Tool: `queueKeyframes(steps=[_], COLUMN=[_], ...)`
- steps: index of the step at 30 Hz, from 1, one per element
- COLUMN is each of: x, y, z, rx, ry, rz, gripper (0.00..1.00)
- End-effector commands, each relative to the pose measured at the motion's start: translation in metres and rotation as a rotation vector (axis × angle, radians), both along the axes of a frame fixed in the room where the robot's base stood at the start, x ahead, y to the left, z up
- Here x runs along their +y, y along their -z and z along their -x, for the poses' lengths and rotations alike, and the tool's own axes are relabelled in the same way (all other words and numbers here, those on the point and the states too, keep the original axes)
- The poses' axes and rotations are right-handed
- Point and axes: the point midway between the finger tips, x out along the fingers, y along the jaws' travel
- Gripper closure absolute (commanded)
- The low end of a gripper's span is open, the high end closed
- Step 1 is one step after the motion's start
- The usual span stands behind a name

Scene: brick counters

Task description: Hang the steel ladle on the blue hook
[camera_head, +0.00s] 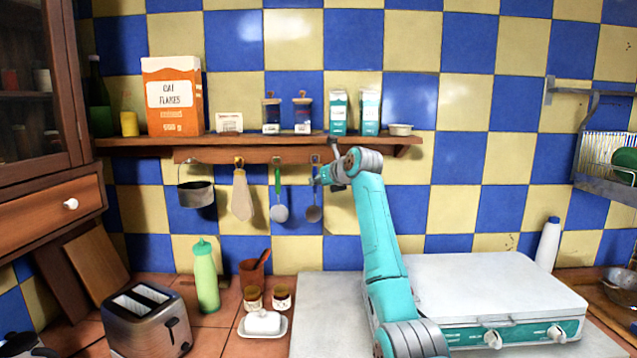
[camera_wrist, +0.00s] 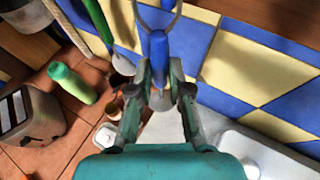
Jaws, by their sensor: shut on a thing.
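The steel ladle (camera_head: 314,213) hangs upright below the shelf rail in the head view, its round grey bowl at the bottom. In the wrist view its handle (camera_wrist: 158,55) looks blue, with a grey loop at the top. My gripper (camera_head: 318,180) is shut on the handle, with the fingers on both sides of it (camera_wrist: 159,80). The blue hook (camera_head: 315,159) is on the rail just above my gripper. I cannot tell whether the loop is around the hook or only in front of it.
The shelf (camera_head: 250,143) above carries boxes and jars. Below stand a toaster (camera_head: 147,318), a green bottle (camera_head: 206,275) and a butter dish (camera_head: 263,325).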

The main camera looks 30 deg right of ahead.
Motion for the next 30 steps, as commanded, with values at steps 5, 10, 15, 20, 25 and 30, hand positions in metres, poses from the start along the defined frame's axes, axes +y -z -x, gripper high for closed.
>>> queueKeyframes(steps=[5,10,15,20,25,30], x=[-0.006,-0.010,-0.015,-0.018,-0.019,-0.020], y=[0.000,0.000,0.004,0.007,0.009,0.010], z=[-0.008,-0.015,-0.021,-0.026,-0.028,-0.029], rx=[0.000,0.000,0.000,0.000,-0.001,-0.001], ry=[0.000,0.001,0.001,0.001,0.001,0.001], rz=[0.000,0.001,-0.001,0.000,0.001,0.001], gripper=[1.00,1.00,1.00,1.00,1.00,1.00])
